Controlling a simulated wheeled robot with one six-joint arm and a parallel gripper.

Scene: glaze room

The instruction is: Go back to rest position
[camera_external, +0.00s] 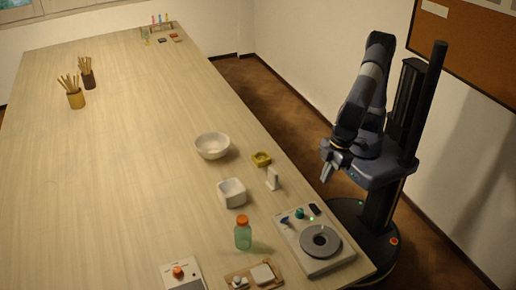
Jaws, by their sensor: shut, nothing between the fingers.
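My gripper (328,172) is at the end of my folded arm, over the robot's own base and just off the right edge of the table. It is small in the view, points down and to the left, and is shut with nothing in it. It touches nothing on the table. The upper arm rises beside the dark column and the forearm bends back down toward the base.
The long wooden table (120,130) fills the left.

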